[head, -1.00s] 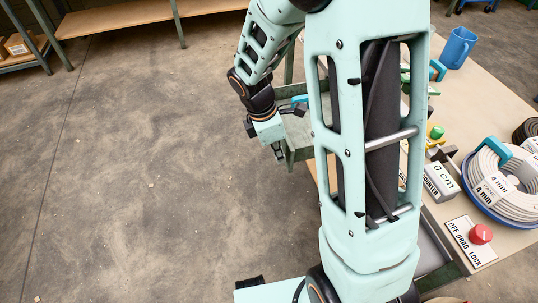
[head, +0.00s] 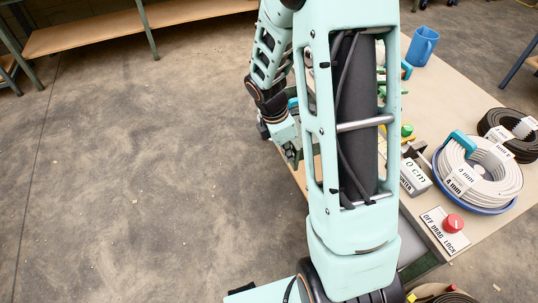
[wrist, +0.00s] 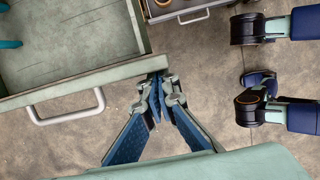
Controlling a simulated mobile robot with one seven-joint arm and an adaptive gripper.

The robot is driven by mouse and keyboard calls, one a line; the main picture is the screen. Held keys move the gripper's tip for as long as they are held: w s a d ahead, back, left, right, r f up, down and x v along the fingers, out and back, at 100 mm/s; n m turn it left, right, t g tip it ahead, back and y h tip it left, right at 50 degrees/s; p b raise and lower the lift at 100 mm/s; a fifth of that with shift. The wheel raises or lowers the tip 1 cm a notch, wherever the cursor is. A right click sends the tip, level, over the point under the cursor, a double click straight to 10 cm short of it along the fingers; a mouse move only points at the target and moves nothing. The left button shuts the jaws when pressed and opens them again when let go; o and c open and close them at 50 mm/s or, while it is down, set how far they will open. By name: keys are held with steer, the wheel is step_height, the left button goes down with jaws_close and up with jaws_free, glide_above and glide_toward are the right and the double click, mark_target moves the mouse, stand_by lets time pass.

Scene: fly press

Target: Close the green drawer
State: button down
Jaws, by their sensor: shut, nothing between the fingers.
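The green drawer (wrist: 85,83) fills the upper left of the wrist view, pulled out, with its silver bar handle (wrist: 70,112) on the front. A teal object (wrist: 8,43) lies inside it. My gripper (wrist: 158,88) is shut and empty. Its fingertips are at the right end of the drawer front, beside the corner and right of the handle; I cannot tell whether they touch it.
Another open drawer, grey (wrist: 192,14), is at the wrist view's top. The workbench (head: 470,95) on the right holds a blue mug (head: 422,46), a white cable coil (head: 490,178), a red button (head: 453,223) and a counter block (head: 414,176). The floor (head: 130,190) to the left is clear.

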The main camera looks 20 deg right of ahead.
steer(key=w+d+p, duration=0.1)
steer(key=d+p, duration=0.4)
steer(key=d, duration=1)
steer(key=shift+w+d, duration=0.15)
steer(key=shift+w, duration=0.1)
steer(key=shift+d+r, duration=0.1)
